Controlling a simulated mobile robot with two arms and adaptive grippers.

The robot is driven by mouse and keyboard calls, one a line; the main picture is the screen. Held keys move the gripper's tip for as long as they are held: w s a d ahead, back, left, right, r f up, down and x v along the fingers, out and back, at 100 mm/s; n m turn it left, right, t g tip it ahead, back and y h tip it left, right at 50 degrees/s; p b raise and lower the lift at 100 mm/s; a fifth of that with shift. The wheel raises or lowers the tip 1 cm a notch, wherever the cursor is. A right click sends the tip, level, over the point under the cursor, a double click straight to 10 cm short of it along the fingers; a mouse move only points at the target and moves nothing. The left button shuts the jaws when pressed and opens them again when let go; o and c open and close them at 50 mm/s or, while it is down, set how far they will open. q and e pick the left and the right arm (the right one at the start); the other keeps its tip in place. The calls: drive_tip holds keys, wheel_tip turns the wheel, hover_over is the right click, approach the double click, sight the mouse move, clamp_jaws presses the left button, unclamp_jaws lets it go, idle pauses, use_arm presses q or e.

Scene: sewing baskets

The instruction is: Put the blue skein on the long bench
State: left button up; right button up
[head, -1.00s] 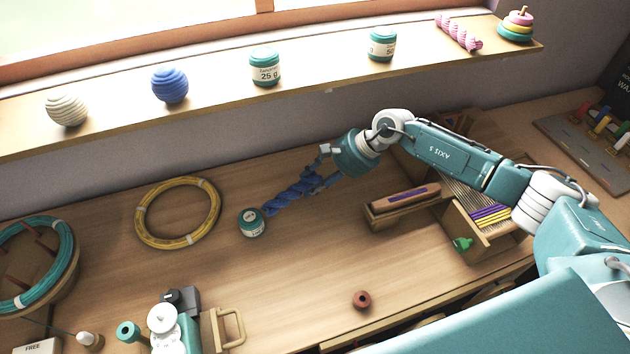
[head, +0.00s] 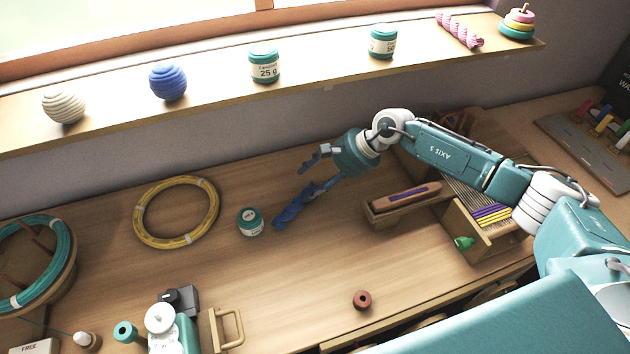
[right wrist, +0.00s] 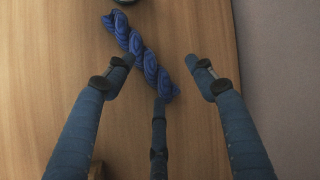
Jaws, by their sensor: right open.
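The blue skein (head: 293,207), a twisted hank, lies on the wooden bench top (head: 330,260), beside a small teal-lidded jar (head: 251,222). My right gripper (head: 318,175) is open just above the skein's right end. In the right wrist view the skein (right wrist: 140,52) lies slantwise on the wood, and the fingers of my right gripper (right wrist: 163,75) are spread around its near end without closing on it. I cannot tell whether any finger touches it. My left gripper does not show.
A yellow hoop (head: 137,222) lies left of the jar. A wooden box with a brown bar (head: 405,198) stands right of the skein. A shelf (head: 215,98) with balls and jars runs above the bench.

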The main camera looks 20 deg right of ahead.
drive_tip(key=b+v, duration=0.3)
drive_tip(key=v, duration=1)
drive_tip(key=shift+a+r, duration=0.2)
drive_tip(key=shift+a, duration=0.1)
drive_tip(key=shift+w+r, duration=0.1)
drive_tip(key=shift+w, duration=0.05)
